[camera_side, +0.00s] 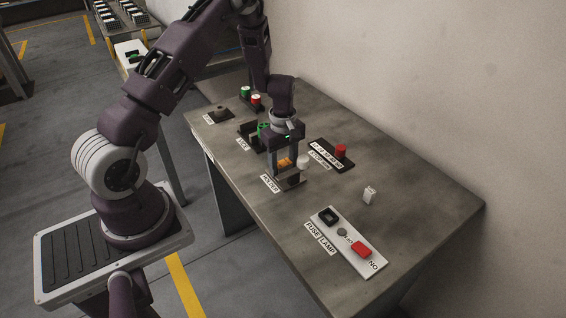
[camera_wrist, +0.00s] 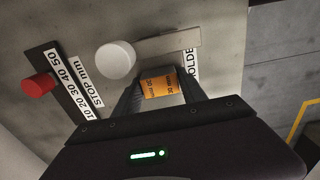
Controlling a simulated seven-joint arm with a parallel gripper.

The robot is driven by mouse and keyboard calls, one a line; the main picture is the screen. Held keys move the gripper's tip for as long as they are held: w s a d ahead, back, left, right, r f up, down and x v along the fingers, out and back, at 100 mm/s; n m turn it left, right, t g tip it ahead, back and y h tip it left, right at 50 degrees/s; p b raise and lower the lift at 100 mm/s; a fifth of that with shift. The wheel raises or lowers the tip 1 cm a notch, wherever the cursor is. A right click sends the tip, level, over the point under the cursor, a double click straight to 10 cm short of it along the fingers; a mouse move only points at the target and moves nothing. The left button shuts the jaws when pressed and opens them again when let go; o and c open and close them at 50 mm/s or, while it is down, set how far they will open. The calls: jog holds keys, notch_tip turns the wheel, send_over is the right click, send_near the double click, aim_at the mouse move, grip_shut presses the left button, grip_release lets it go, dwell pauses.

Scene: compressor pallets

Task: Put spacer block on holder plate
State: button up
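The spacer block (camera_wrist: 162,84), orange with dark print, sits between the two fingers of my gripper (camera_wrist: 160,92) in the wrist view. The fingers lie against its sides. In the side view the orange block (camera_side: 285,162) shows between the fingertips of my gripper (camera_side: 284,168), which points down over the holder plate (camera_side: 291,184). The plate is small and flat, beside the HOLDER label (camera_side: 270,184), and its bare strip (camera_wrist: 172,43) shows in the wrist view. My fingers hide part of the plate. I cannot tell whether the block touches it.
A white round knob (camera_side: 302,161) stands close beside my gripper, at the plate. A red-knobbed stop scale (camera_side: 341,152) is behind it. A vise with green parts (camera_side: 262,130) is to the left.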

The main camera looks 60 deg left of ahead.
aim_at(283, 164)
jog(key=shift+o, duration=1.4)
notch_tip(283, 164, up, 13)
jog(key=s+d+r+m+t, duration=0.1)
jog(key=s+d+r+m, duration=0.25)
jog(key=r, duration=0.25)
jog(key=s+d+r+m+t, duration=0.1)
jog(key=s+d+r+m, duration=0.15)
jog(key=d+r, duration=0.3)
jog(key=s+d+r+m+t, duration=0.1)
jog(key=s+d+r+m, duration=0.2)
jog(key=s+m, duration=0.3)
jog(key=s+d+r+m+t, duration=0.2)
jog(key=s+m, duration=0.4)
jog(key=s, duration=0.5)
notch_tip(283, 164, up, 2)
jog(key=shift+s+d+r+t, duration=0.1)
jog(key=shift+s+d+t, duration=0.15)
jog(key=shift+d, duration=0.65)
jog(key=shift+w, duration=0.1)
